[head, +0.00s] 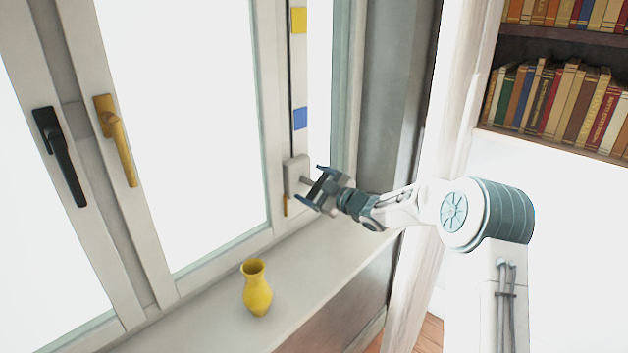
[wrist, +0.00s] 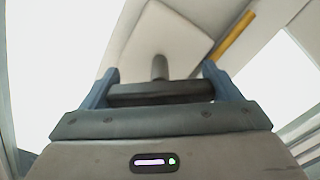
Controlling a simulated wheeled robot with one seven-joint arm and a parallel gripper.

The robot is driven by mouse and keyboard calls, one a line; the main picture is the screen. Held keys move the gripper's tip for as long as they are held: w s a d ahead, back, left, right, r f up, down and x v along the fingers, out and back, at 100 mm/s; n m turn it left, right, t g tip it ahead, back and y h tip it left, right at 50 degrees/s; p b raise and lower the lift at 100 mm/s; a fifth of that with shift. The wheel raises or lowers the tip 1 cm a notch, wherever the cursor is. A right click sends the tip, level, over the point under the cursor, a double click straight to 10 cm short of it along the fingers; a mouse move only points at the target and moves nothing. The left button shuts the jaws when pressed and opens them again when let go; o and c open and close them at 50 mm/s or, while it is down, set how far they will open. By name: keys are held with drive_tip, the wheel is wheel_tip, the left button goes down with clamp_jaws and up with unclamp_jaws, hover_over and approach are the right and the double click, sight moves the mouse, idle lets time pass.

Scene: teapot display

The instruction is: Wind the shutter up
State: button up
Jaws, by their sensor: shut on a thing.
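A white winder box (head: 292,178) sits on the window frame, and its pale plate shows in the wrist view (wrist: 165,35). A short grey stem (wrist: 160,67) sticks out of the plate towards my gripper. My gripper (head: 318,188) is at the box, its blue fingers on either side of a dark bar (wrist: 160,94) in line with the stem. It is shut on this bar, which looks like the winder handle; the join to the stem is hard to make out. A pale strip above the box carries a yellow square (head: 299,20) and a blue square (head: 300,118). No shutter panel is plain against the bright panes.
A yellow vase (head: 257,288) stands on the windowsill (head: 205,310), left of and below my gripper. A black handle (head: 60,155) and a gold handle (head: 117,140) are on the window frames at left. Bookshelves (head: 560,135) are at right. The sill between vase and arm is clear.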

drive_tip(key=m+p, duration=0.3)
drive_tip(key=m, duration=0.3)
drive_tip(key=shift+p, duration=0.4)
drive_tip(key=m+p, duration=0.2)
drive_tip(key=m, duration=0.2)
drive_tip(key=shift+f+m+p, duration=0.1)
drive_tip(key=shift+m+p, duration=0.55)
drive_tip(key=shift+m, duration=0.75)
drive_tip(key=o, duration=0.9)
drive_tip(key=shift+c, duration=0.2)
drive_tip(key=shift+s+d, duration=0.1)
drive_tip(key=b+v, duration=0.2)
drive_tip(key=v, duration=1.1)
drive_tip(key=shift+s+d+b, duration=0.2)
drive_tip(key=shift+b, duration=0.15)
